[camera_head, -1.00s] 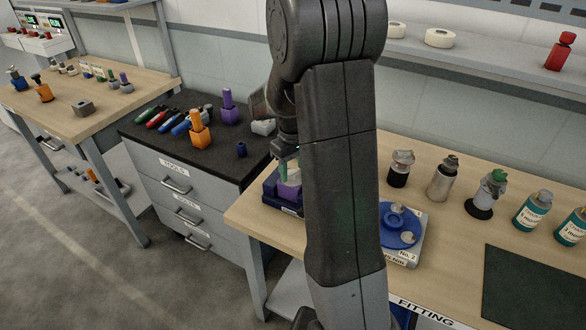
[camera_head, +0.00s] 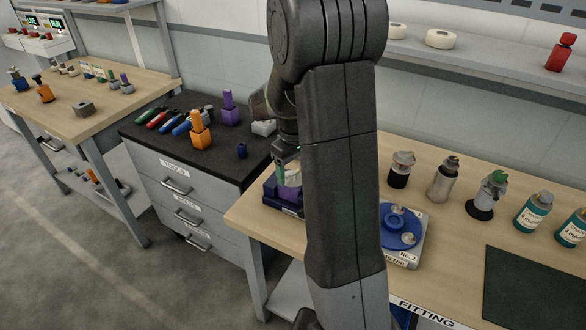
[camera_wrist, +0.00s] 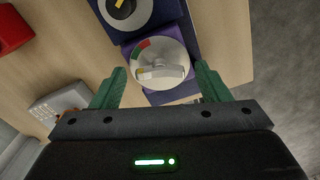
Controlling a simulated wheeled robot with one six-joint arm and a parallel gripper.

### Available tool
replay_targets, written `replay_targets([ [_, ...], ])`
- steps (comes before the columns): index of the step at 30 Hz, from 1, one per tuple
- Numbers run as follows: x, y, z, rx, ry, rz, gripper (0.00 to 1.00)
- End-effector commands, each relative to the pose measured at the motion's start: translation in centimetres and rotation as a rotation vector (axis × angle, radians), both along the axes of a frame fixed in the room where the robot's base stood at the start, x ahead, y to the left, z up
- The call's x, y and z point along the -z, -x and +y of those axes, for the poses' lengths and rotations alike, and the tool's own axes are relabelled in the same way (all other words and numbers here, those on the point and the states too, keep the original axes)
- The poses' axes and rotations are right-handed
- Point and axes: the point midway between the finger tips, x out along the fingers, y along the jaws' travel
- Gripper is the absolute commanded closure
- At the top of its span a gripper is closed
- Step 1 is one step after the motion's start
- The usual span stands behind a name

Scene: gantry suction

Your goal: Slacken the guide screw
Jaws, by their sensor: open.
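The purple block also shows in the head view (camera_head: 291,192), in a dark blue holder (camera_head: 279,203) at the left of the fitting table. My gripper (camera_wrist: 161,69) is open, its two green fingers on either side of the dial's near part, with gaps visible. I cannot tell its height above the dial. No part can be clearly made out as the guide screw. My arm hides part of the block in the head view.
A dark blue block (camera_wrist: 127,12) with a white disc and yellow pointer adjoins in the wrist view. A blue round fixture (camera_head: 400,228) stands right of my arm. Several bottles (camera_head: 442,180) line the table's back. A dark mat (camera_head: 535,285) lies clear at right.

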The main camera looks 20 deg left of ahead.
Motion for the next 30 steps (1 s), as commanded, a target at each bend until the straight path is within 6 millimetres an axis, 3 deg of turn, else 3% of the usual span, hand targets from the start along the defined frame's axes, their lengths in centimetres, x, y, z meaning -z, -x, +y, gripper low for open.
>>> replay_targets([
  [7, -1.3, -0.1, 0.0, 0.0, -0.002, -0.002, 0.31],
  [21, -11.2, 0.0, 0.0, 0.0, -0.003, -0.003, 0.31],
  [30, -13.8, 0.0, 0.0, 0.0, -0.001, 0.0, 0.31],
])
